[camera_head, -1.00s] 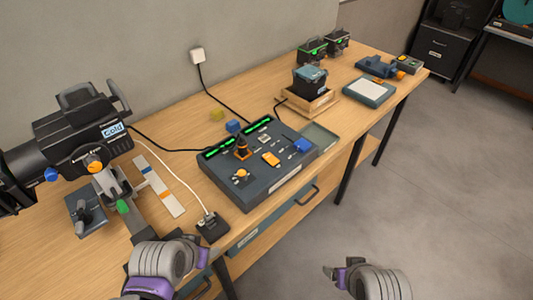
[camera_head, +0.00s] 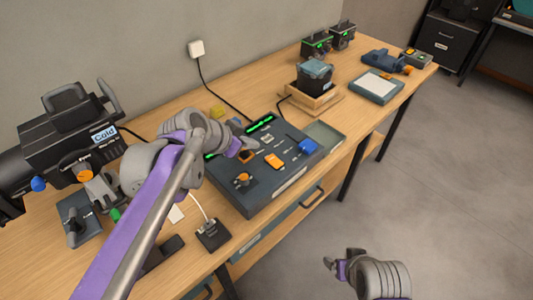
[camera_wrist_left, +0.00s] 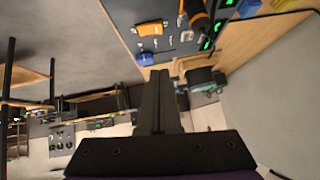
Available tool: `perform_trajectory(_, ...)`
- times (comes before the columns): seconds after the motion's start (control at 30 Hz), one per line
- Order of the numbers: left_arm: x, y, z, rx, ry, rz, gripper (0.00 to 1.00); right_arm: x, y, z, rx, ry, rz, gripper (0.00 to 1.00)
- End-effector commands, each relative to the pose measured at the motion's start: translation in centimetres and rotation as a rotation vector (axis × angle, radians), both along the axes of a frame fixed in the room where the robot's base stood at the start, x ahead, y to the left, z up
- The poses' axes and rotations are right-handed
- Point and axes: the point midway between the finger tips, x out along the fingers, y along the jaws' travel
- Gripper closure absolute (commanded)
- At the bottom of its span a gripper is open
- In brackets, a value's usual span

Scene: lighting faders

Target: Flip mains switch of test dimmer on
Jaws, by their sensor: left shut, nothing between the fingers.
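A dark control console (camera_head: 250,203) with green-lit strips, an orange rocker-like part (camera_head: 274,160), a blue block (camera_head: 308,146) and small sliders lies mid-table. No readable label tells me which device is the test dimmer or which part is its mains switch. My left gripper (camera_head: 254,144) reaches over the console's back left part and hides some of its controls. In the left wrist view the shut, empty fingers (camera_wrist_left: 158,76) show below the console panel, with the orange part (camera_wrist_left: 151,29) ahead of them. Contact cannot be told. My right gripper (camera_head: 334,264) hangs over the floor, its jaws unclear.
A dark device (camera_head: 314,75) sits in a wooden cradle (camera_head: 311,103) behind the console. A black box (camera_head: 213,235) with a white cable stands near the front edge. A large black lamp (camera_head: 75,135) blocks the left. A grey tray (camera_head: 376,87) lies at the right.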

Motion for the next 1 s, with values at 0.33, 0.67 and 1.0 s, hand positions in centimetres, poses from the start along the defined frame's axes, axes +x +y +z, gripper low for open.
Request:
perform_trajectory(0.33,2.2,-1.7,-2.8,0.000,0.001,-0.002,1.00,-0.1,0.0,-0.3,0.000,0.002,0.000,0.21)
perform_trajectory(0.67,5.8,-4.4,-7.8,0.001,0.001,0.002,1.00,-0.2,0.0,-0.7,0.000,0.004,0.000,0.21)
perform_trajectory(1.0,5.9,-4.0,-11.0,0.000,0.001,0.001,1.00,-0.2,0.0,-0.9,0.000,0.005,0.000,0.21)
